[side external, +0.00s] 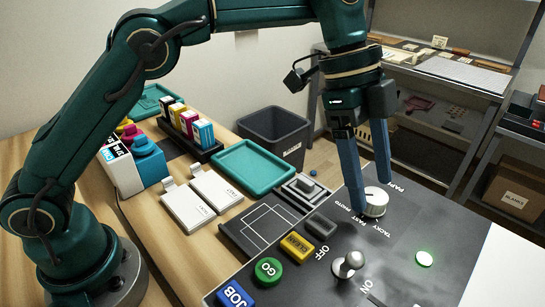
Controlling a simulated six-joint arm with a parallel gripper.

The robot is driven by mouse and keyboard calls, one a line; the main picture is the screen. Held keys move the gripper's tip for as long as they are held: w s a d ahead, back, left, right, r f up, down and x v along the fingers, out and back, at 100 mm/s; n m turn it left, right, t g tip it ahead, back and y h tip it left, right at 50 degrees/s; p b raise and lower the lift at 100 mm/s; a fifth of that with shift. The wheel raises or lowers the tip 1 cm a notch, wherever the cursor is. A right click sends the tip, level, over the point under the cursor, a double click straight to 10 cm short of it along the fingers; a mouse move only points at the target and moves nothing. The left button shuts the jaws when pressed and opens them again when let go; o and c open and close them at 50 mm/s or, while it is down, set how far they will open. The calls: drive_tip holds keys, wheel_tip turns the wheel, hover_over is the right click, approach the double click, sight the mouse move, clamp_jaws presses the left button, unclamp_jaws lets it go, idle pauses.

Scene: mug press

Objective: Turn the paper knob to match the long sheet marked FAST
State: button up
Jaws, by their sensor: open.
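The paper knob (374,202) is a round silver dial on the dark control panel (440,222). Printed labels around it read PAPER, PHOTO, FAST and TACKY. Which label the knob's mark points at is too small to tell. My gripper (373,197) is open, pointing down, with one blue finger at the left of the knob and the other behind it to the right. I cannot tell whether the fingers touch it.
GO (268,271), JOB (234,294) and CLEAN (297,247) buttons and an ON/OFF lever (348,263) stand on the panel's near side. A teal tray (254,170), ink cartridges (190,122) and a black bin (273,138) lie beyond.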

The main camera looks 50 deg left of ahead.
drive_tip(key=shift+d+f, duration=0.25)
drive_tip(key=shift+f, duration=0.4)
clamp_jaws()
drive_tip(key=shift+s+n, duration=0.1)
drive_tip(key=shift+n, duration=0.3)
drive_tip(key=n+t, duration=0.1)
drive_tip(key=n, duration=0.2)
drive_tip(key=shift+s+r+n+t, duration=0.1)
drive_tip(key=shift+s+n+t, duration=0.05)
drive_tip(key=shift+n+t, duration=0.2)
drive_tip(key=n+t, duration=0.1)
drive_tip(key=n, duration=0.1)
drive_tip(key=n+t+y, duration=0.1)
drive_tip(key=n, duration=0.2)
drive_tip(key=shift+d, duration=0.15)
drive_tip(key=shift+n+y, duration=0.25)
drive_tip(key=shift+y, duration=0.05)
